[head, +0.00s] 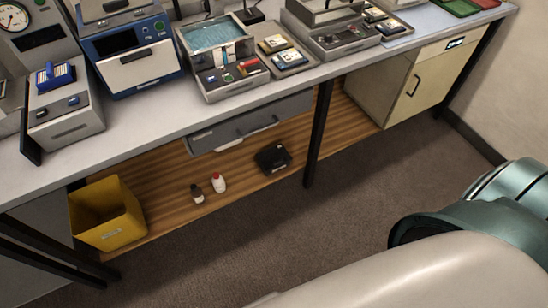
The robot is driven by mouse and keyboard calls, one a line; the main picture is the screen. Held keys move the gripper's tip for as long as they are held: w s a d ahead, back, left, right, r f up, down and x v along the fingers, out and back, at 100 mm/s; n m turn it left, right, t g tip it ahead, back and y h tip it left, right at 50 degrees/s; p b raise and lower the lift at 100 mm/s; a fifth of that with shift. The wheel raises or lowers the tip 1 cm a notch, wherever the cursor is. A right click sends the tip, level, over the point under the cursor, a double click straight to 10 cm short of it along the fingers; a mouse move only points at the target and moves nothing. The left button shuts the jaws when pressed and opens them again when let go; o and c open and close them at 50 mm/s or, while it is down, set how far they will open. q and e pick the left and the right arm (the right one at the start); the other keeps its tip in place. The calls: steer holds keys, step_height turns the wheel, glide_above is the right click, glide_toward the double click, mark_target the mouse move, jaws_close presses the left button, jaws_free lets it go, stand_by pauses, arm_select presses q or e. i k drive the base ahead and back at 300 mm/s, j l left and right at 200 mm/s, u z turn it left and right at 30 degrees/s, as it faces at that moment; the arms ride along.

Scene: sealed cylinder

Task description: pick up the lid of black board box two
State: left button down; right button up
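A small black box (273,158) sits on the wooden lower shelf under the workbench, left of a black table leg. I cannot tell whether it is black board box two, and I cannot make out a separate lid on it. No other black box of that kind is clear in the head view. Neither of my grippers shows. Only pale and teal parts of my own body fill the lower right.
The bench (150,130) carries several instruments, including a water bath (208,35). Below are a grey drawer (250,120), a yellow bin (107,214), a dark bottle (197,194), a white bottle (218,183) and a cabinet (425,85). The carpet (240,245) in front is clear.

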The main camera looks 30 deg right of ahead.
mark_target(276, 156)
steer(key=l+z, duration=0.1)
steer(key=l, duration=0.4)
steer(key=i+l+z, duration=0.15)
steer(key=l, duration=0.35)
steer(key=l+z, duration=0.1)
steer(key=l, duration=0.35)
steer(key=i+l+z, duration=0.1)
steer(key=l, duration=0.4)
